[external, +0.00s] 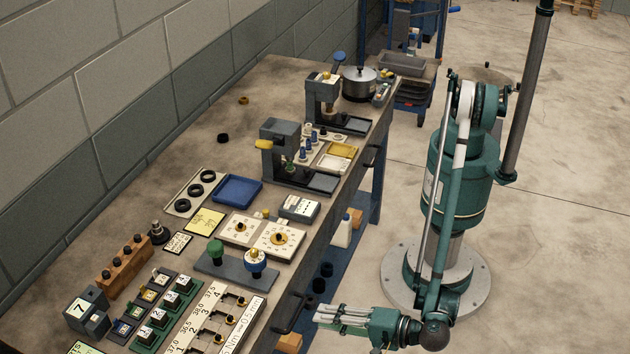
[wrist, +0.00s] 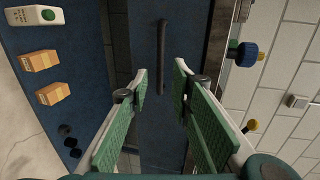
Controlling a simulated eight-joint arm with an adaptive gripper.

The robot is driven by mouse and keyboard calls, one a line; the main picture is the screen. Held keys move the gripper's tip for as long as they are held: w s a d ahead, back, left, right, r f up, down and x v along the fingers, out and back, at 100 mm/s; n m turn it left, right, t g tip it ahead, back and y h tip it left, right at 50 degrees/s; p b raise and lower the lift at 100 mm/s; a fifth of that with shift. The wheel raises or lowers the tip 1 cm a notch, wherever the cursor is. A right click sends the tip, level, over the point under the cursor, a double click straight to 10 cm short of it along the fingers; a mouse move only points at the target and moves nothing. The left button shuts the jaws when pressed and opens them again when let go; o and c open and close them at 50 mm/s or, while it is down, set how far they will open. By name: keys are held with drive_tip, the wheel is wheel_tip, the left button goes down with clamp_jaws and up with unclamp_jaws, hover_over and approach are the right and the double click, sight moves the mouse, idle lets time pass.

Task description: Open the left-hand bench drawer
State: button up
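The bench has a dark bar handle (external: 290,312) on its near front edge in the external view, close to my gripper (external: 322,317). In the wrist view the handle (wrist: 162,55) runs upright in the picture on a dark blue drawer front (wrist: 150,30), which looks shut. My gripper (wrist: 160,78) is open there, its two green-padded fingers on either side of the handle's line. The handle's lower end shows between the fingertips; I cannot tell how far ahead it is. No contact is visible. A second handle (external: 375,155) is farther along the bench.
The bench top (external: 185,150) carries number blocks, a blue tray (external: 237,190) and small presses. Below is a blue shelf (wrist: 60,100) with orange boxes (wrist: 40,60), a white bottle (wrist: 33,16) and black cylinders. The floor between my base and the bench is clear.

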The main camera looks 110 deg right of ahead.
drive_tip(key=b+x, duration=0.1)
drive_tip(key=x, duration=0.6)
drive_tip(key=shift+w+d+b, duration=0.3)
drive_tip(key=shift+b, duration=0.05)
clamp_jaws()
